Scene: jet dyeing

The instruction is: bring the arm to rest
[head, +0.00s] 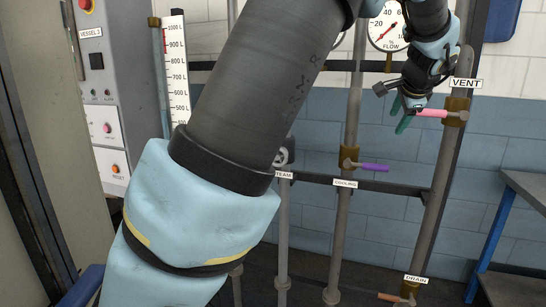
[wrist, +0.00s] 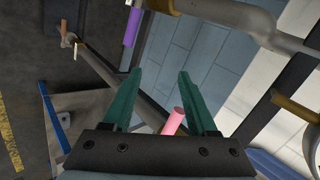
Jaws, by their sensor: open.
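My gripper (head: 402,116) is at the upper right in the head view, beside the pink vent valve handle (head: 431,113). Its two green fingers also show in the wrist view (wrist: 160,85), spread apart with nothing held between them. In the wrist view the pink handle (wrist: 173,121) shows between the finger bases; I cannot tell whether it touches a finger. My arm crosses the head view from the lower left to the top and hides part of the pipes.
A purple cooling handle (head: 373,167) and an orange drain handle (head: 391,298) sit on nearby pipes. A flow gauge (head: 388,28) is left of my wrist. A control panel (head: 97,100) stands at left, a table (head: 525,195) at right.

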